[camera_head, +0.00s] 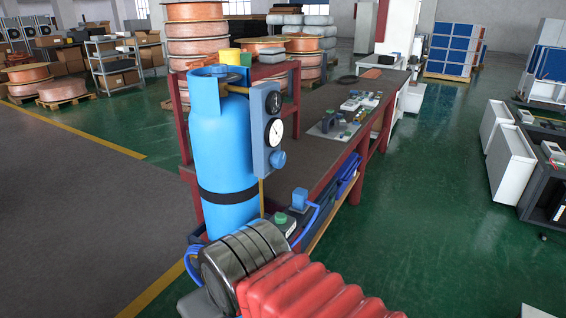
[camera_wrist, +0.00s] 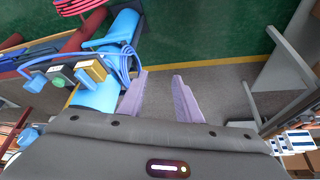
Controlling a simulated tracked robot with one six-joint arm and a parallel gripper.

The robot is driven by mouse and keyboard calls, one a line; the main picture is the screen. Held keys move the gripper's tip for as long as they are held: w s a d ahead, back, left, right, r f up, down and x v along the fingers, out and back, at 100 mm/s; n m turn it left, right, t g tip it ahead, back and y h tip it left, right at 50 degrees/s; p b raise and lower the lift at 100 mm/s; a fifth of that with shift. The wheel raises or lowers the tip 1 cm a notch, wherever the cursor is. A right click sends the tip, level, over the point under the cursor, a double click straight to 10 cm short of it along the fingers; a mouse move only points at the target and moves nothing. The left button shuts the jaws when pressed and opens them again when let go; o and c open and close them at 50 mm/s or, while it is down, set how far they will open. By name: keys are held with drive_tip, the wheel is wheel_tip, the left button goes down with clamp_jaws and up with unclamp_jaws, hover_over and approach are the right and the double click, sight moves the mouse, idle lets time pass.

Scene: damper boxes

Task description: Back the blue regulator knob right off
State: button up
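The blue regulator knob (camera_head: 278,160) sits at the lower end of a blue-grey gauge panel (camera_head: 258,150), beside a tall blue gas cylinder (camera_head: 222,150) with a dark strap round it. Two round dials show above the knob. My gripper (camera_wrist: 160,75) shows in the wrist view with its two pale purple fingers apart and nothing between them. It is over grey floor, apart from the blue parts at the left. I cannot tell which blue part in the wrist view, if any, is the knob. My gripper's fingers are not visible in the head view.
A dark workbench (camera_head: 325,105) with red legs stands behind the cylinder and carries small parts. A blue fitting (camera_head: 299,198) with a hose and a green button (camera_head: 281,218) are low beside the cylinder. Green floor (camera_head: 420,230) to the right is clear.

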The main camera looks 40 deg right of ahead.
drive_tip(key=shift+o, duration=0.5)
drive_tip(key=o, duration=0.3)
drive_tip(key=shift+w+m, duration=0.15)
drive_tip(key=shift+m, duration=0.15)
drive_tip(key=shift+o, duration=0.7)
drive_tip(key=shift+w+d+f+m+g, duration=0.1)
drive_tip(key=shift+d+f+m+g, duration=0.05)
drive_tip(key=shift+d+m+g, duration=0.15)
drive_tip(key=shift+o, duration=1)
drive_tip(key=shift+w+d+f+m+g+y, duration=0.1)
drive_tip(key=shift+w+d+m+g+y, duration=0.15)
drive_tip(key=shift+m, duration=0.35)
drive_tip(key=shift+w+d+f+m+g+y, duration=0.15)
drive_tip(key=shift+w+m+y, duration=0.15)
drive_tip(key=shift+m, duration=0.3)
drive_tip(key=w+d+r+m+t+y, duration=0.35)
drive_tip(key=w+d+m+y, duration=0.35)
drive_tip(key=w+d+m, duration=0.7)
drive_tip(key=s+d+r+m+t+h, duration=0.1)
drive_tip(key=d+m+t, duration=0.3)
drive_tip(key=d, duration=0.9)
drive_tip(key=s+d+r+m+t+h, duration=0.1)
drive_tip(key=d+m+t, duration=0.4)
drive_tip(key=d, duration=0.9)
drive_tip(key=s+m, duration=0.1)
drive_tip(key=m, duration=0.1)
drive_tip(key=shift+s+r+m, duration=0.15)
drive_tip(key=shift+s+m, duration=0.15)
drive_tip(key=shift+s, duration=0.05)
